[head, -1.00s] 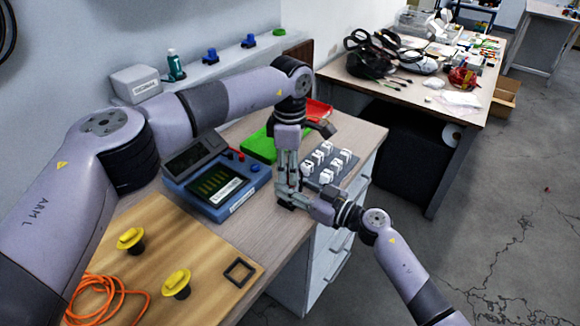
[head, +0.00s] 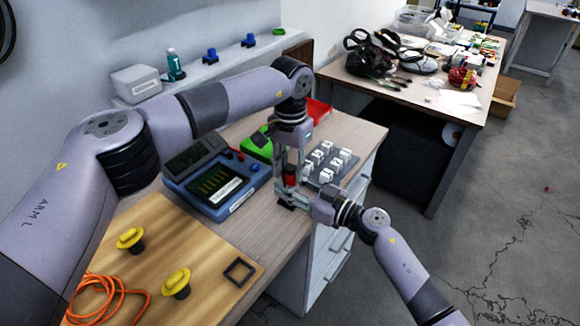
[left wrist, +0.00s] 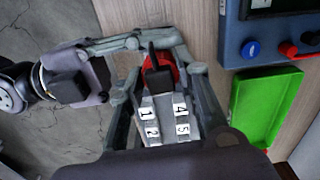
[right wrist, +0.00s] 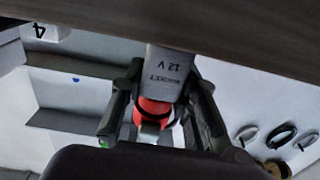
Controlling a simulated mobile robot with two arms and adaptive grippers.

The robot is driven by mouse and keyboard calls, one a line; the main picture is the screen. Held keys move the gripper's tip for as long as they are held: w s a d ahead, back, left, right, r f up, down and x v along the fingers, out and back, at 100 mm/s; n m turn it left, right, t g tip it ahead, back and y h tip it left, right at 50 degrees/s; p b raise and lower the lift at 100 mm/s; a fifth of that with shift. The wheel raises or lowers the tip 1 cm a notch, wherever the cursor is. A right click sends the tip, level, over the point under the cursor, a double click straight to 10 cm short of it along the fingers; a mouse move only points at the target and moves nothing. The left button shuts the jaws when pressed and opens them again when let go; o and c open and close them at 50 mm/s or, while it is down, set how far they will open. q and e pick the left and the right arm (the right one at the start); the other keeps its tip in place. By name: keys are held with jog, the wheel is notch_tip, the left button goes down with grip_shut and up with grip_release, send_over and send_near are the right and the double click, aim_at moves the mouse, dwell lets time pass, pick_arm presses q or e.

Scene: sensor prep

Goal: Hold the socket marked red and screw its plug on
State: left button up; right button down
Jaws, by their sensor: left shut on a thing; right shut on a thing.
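The grey socket (right wrist: 168,75), labelled "SOCKET 12 V", is between the fingers of my right gripper (right wrist: 164,92), which is shut on it. A red plug part (right wrist: 152,110) lies directly against the socket's end; how far it is screwed on cannot be seen. My left gripper (head: 290,172) points down from above, shut on the red plug (head: 290,181). In the left wrist view the red plug (left wrist: 171,72) shows between the fingertips with a dark bar across it. In the head view my right gripper (head: 304,198) is just below, and the socket is mostly hidden.
A tray of several white numbered blocks (head: 322,163) stands close beside the grippers. A blue tester (head: 205,185), a green tray (head: 256,146) and a red tray (head: 319,111) are behind. Two yellow-topped knobs (head: 131,239) (head: 176,282) and orange cable (head: 100,295) are on the wooden board.

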pick_arm(q)
jog(key=o, duration=0.7)
jog(key=shift+o, duration=0.2)
jog(key=shift+r, duration=2.3)
jog(key=shift+c, duration=0.4)
